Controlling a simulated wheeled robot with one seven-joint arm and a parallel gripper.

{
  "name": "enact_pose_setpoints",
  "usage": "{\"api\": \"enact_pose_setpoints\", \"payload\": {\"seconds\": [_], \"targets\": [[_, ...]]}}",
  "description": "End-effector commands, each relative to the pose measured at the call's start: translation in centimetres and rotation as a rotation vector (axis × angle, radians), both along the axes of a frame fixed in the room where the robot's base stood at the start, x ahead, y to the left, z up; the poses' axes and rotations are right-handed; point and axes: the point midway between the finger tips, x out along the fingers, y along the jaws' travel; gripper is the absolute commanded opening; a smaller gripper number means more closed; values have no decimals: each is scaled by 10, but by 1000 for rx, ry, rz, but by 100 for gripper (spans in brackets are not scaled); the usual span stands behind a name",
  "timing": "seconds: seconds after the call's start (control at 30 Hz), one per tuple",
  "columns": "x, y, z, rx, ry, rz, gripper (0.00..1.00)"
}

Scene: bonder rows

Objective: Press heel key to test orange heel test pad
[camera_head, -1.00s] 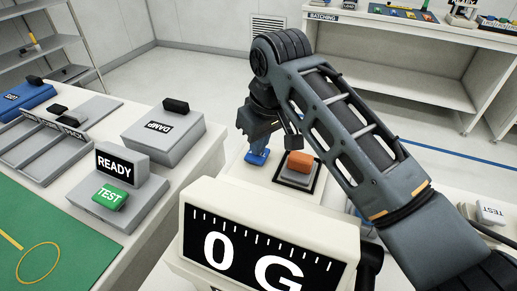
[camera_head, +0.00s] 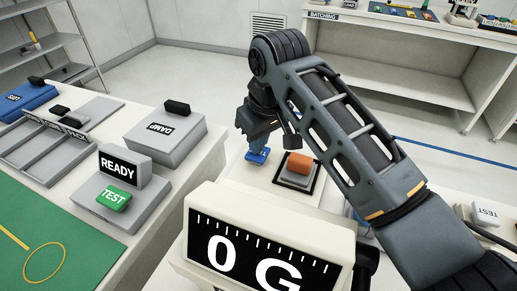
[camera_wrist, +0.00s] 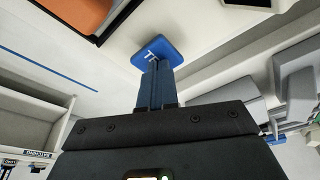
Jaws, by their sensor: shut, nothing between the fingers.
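The orange heel test pad (camera_head: 299,163) sits on a grey block in a black-edged square on the white bench top. Part of it also shows at the top left of the wrist view (camera_wrist: 80,10). A blue key (camera_wrist: 166,50) with a white mark, partly covered, lies beside it; it also shows in the head view (camera_head: 257,157). My gripper (camera_head: 258,149) is shut and empty, pointing down at this blue key. Its fingertips (camera_wrist: 154,64) overlap the key's near part in the wrist view. I cannot tell whether they touch it.
A display reading 0 G (camera_head: 268,250) stands in front. On the left bench are a READY sign (camera_head: 119,167), a green TEST key (camera_head: 114,199), a grey DAMP box (camera_head: 162,138) and a grey compartment tray (camera_head: 45,140). Floor lies clear behind.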

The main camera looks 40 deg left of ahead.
Motion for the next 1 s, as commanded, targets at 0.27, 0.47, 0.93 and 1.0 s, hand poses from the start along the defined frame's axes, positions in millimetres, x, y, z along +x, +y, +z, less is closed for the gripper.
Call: {"api": "enact_pose_setpoints", "payload": {"seconds": [0.27, 0.47, 0.93, 1.0], "targets": [[1, 0, 9, 2, -1, -1, 0], [1, 0, 29, 1, -2, -1, 0], [1, 0, 51, 1, -2, -1, 0], [1, -1, 51, 1, -2, -1, 0]]}}
